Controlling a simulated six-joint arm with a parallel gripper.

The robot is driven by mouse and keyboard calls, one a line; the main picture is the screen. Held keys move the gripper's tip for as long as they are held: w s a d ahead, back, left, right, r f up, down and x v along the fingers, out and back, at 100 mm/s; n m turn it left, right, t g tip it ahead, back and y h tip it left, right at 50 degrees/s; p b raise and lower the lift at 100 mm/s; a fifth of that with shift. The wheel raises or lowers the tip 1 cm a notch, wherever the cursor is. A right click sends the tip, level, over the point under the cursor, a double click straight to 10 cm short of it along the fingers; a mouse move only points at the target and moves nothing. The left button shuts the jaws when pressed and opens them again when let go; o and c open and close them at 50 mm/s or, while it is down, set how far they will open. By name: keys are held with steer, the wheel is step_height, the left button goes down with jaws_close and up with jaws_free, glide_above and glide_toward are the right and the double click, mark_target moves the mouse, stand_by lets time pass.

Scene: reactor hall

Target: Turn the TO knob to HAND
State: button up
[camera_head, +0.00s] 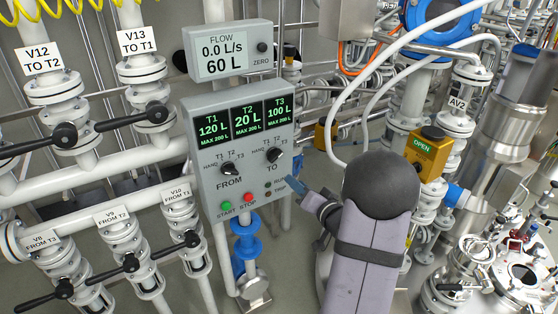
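The TO knob (274,155) is a small black knob on the right of the grey control panel (207,199). HAND is printed at its left, with T1, T2 and T3 around its top. Its pointer seems to aim upward to the upper right, but is too small to read surely. The black FROM knob (229,169) sits to its left. My gripper (294,186), with blue tips, is just right of and below the TO knob, beside the panel's right edge. It appears apart from the knob. Whether its fingers are open is too small to tell.
Below the knobs are a green START button (227,205) and a red STOP button (248,198). A flow display (224,56) reads 0.0 L/s and 60 L. Valves with black handles (65,135) stand at left. A yellow OPEN box (427,150) and pipes crowd the right.

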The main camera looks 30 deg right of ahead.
steer(key=m+t+y, duration=0.1)
steer(key=m+t, duration=0.1)
glide_toward(277, 158)
steer(key=w, duration=0.2)
steer(key=shift+s+d+f+m, duration=0.1)
steer(key=shift+s+m, duration=0.05)
steer(key=shift+m, duration=0.25)
steer(key=shift+w+p, duration=1.25)
steer(key=shift+w, duration=2.4)
steer(key=shift+c, duration=0.7)
jaws_close()
